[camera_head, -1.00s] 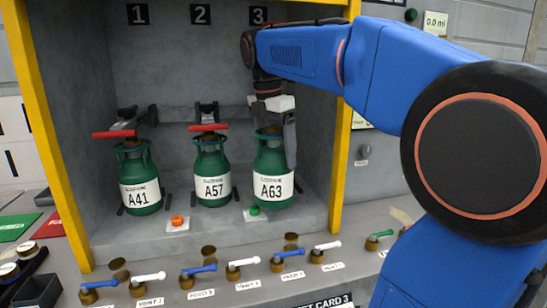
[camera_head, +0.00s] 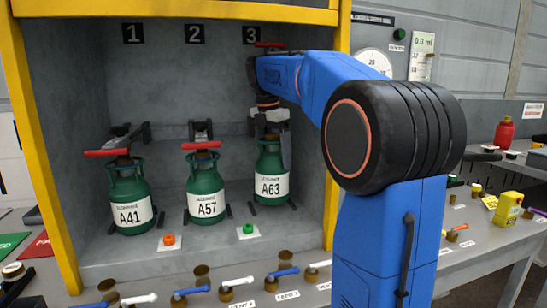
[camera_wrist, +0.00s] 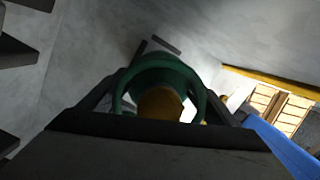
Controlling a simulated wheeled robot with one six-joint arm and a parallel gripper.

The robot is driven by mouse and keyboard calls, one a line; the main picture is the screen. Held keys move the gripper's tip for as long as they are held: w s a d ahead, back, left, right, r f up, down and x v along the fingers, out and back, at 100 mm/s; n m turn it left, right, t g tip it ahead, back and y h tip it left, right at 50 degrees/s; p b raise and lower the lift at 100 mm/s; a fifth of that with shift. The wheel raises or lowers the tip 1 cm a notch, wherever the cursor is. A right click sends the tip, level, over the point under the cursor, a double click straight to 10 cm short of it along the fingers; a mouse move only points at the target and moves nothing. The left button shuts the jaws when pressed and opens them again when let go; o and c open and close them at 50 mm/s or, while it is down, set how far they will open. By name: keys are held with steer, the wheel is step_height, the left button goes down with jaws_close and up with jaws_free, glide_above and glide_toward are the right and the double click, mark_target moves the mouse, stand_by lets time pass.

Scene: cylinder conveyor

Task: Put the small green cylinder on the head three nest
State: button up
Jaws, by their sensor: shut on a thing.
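The green cylinder labelled A63 (camera_head: 271,187) is upright in the bay under number 3 (camera_head: 255,35). My gripper (camera_head: 268,125) is above it and shut on its top. In the wrist view its green collar (camera_wrist: 165,65) and brass valve (camera_wrist: 160,104) show between my dark fingers (camera_wrist: 160,125). The red clamp handle (camera_head: 270,44) over nest three is raised. I cannot tell whether the cylinder's base touches the bay floor.
Cylinders A41 (camera_head: 128,214) and A57 (camera_head: 206,204) stand to the left under red clamp handles. A yellow post (camera_head: 336,130) borders the bay at right. An orange button (camera_head: 168,240) and a green button (camera_head: 247,229) lie in front. Valve levers (camera_head: 238,282) line the front ledge.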

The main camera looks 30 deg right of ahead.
mark_target(274, 165)
steer(key=shift+f, duration=1.65)
steer(key=o, duration=2)
steer(key=shift+f, duration=0.1)
steer(key=r, duration=0.5)
steer(key=a+r, duration=0.1)
steer(key=r, duration=0.1)
steer(key=shift+s+a+r, duration=0.1)
steer(key=shift+r, duration=0.2)
